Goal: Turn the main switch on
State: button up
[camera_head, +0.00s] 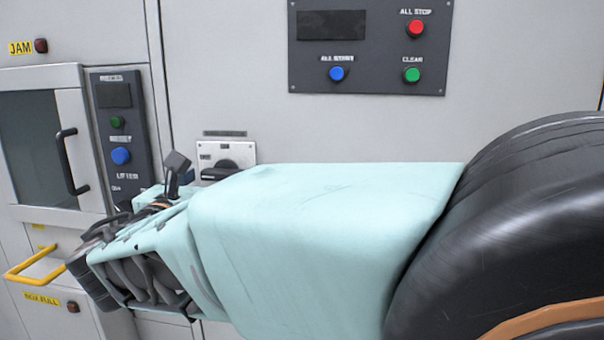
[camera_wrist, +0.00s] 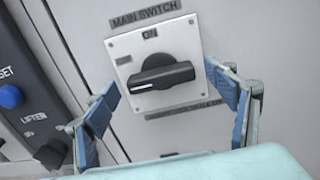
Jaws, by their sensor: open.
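The main switch is a black rotary knob (camera_wrist: 163,78) on a pale square plate (camera_wrist: 125,48), under a "MAIN SWITCH" label. "ON" is marked above the knob. Its bar lies crosswise, nearly sideways in the wrist view, not pointing at "ON". In the head view the knob (camera_head: 222,167) shows partly behind my arm, and its plate (camera_head: 240,150) is on the wall. My gripper (camera_wrist: 161,80) is open and empty, with blue-padded fingers to the left and right of the knob. I see no contact with it; the depth gap is unclear.
A dark control panel (camera_head: 121,183) with green and blue buttons stands left of the switch. A larger panel (camera_head: 345,75) with red, blue and green buttons is above. A door with a black handle (camera_head: 68,160) and a yellow handle (camera_head: 30,268) are at far left.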

jog(key=shift+s, duration=0.1)
jog(key=shift+c, duration=0.3)
jog(key=c, duration=1.1)
jog(key=shift+f+m+b, duration=0.1)
jog(key=shift+m+b, duration=0.2)
jog(key=shift+b, duration=0.1)
jog(key=shift+d+m+b, duration=0.15)
jog(key=shift+m+b, duration=8.55)
jog(key=shift+b, duration=0.9)
